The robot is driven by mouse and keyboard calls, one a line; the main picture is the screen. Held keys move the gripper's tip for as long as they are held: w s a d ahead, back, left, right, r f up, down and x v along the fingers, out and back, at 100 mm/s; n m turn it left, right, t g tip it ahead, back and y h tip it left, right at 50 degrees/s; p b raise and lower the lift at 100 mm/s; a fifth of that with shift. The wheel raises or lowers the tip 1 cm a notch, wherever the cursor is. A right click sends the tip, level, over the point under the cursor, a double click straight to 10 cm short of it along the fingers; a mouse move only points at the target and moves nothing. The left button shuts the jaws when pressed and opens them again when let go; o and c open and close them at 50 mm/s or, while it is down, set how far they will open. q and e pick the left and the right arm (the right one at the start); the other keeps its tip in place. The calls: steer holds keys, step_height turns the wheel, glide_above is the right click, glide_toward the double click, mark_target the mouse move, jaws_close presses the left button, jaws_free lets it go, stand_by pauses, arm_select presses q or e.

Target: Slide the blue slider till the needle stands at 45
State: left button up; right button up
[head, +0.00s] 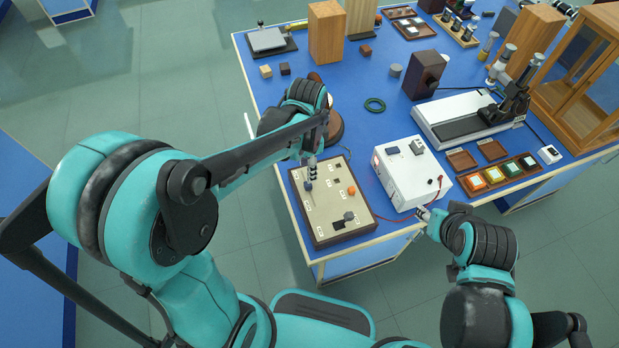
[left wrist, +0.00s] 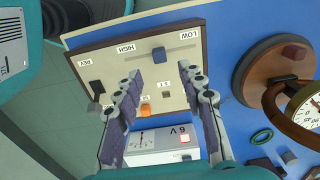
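The blue slider (left wrist: 158,55) sits near the middle of its slot, between the HIGH and LOW labels on the beige panel (left wrist: 118,68). In the head view, the slider (head: 308,186) shows at the panel's left side. My left gripper (head: 312,172) is over the panel, close to the slider. In the left wrist view, its two fingers (left wrist: 163,85) stand wide apart with nothing between them. A round dial (left wrist: 312,112) on a wooden stand is cut off by the picture's edge; its needle reading is not legible. My right gripper (head: 424,213) is by the white box's front corner; its fingers are too small to judge.
An orange knob (head: 351,190) and a dark switch (head: 348,217) are on the panel. The white box (head: 405,168), with a 6 V label and small meter (left wrist: 143,139), stands beside it. A green ring (head: 375,105) lies farther back. The table's front edge is close to the panel.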

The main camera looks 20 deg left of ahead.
mark_target(308, 186)
arm_select(q)
step_height(308, 186, down, 8)
steer(key=b, duration=0.3)
steer(key=shift+r, duration=0.1)
